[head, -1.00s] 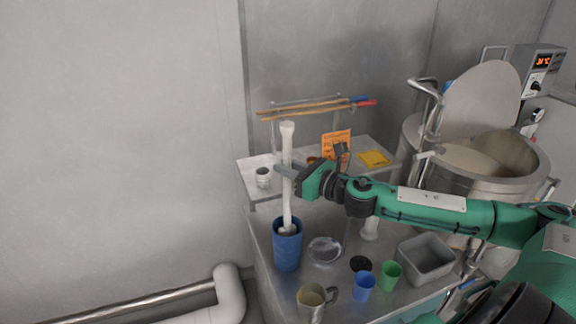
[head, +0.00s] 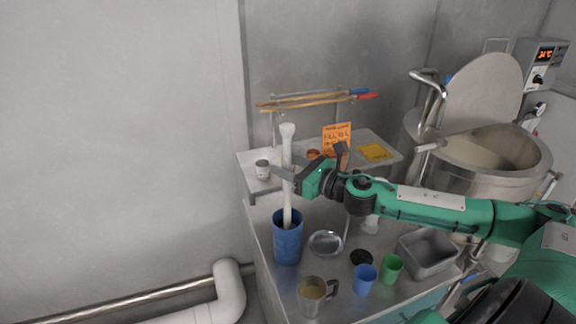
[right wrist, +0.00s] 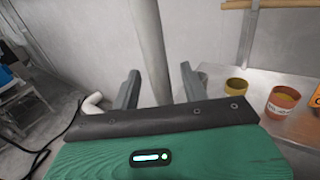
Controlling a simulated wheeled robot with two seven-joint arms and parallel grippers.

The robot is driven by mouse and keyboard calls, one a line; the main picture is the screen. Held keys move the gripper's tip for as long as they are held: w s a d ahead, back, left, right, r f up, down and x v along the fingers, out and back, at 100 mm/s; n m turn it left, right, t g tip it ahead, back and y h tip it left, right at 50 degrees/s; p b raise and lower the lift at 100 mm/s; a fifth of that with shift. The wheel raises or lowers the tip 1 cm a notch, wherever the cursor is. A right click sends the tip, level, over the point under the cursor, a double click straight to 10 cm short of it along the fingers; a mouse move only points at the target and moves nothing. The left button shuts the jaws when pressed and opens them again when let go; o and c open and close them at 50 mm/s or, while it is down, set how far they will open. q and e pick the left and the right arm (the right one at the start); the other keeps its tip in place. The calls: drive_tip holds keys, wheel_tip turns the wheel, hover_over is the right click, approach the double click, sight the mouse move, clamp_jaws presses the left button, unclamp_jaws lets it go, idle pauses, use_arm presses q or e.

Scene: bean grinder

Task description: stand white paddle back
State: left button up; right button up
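The white paddle (head: 287,165) stands nearly upright in the tall blue container (head: 287,240) at the table's left front, its knobbed top end up and its lower end hidden inside. My right gripper (head: 284,179) reaches in from the right at the upper part of the shaft. In the right wrist view its two fingers (right wrist: 160,90) are apart, with the paddle's shaft (right wrist: 148,45) between them and a gap on each side. My left gripper is not in view.
A metal mug (head: 312,297), a blue cup (head: 364,279), a green cup (head: 391,268) and a grey tray (head: 428,252) stand on the table. A small jar (head: 262,169) sits on the raised shelf. A big steel kettle (head: 484,168) is at the right.

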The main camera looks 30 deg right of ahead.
drive_tip(key=shift+s+f, duration=0.1)
drive_tip(key=shift+f, duration=0.05)
drive_tip(key=shift+b+v, duration=1.1)
drive_tip(key=shift+v, duration=0.25)
drive_tip(key=shift+s, duration=0.1)
drive_tip(key=p+v, duration=0.2)
drive_tip(key=v, duration=0.8)
drive_tip(key=shift+s, duration=0.3)
drive_tip(key=shift+d, duration=0.2)
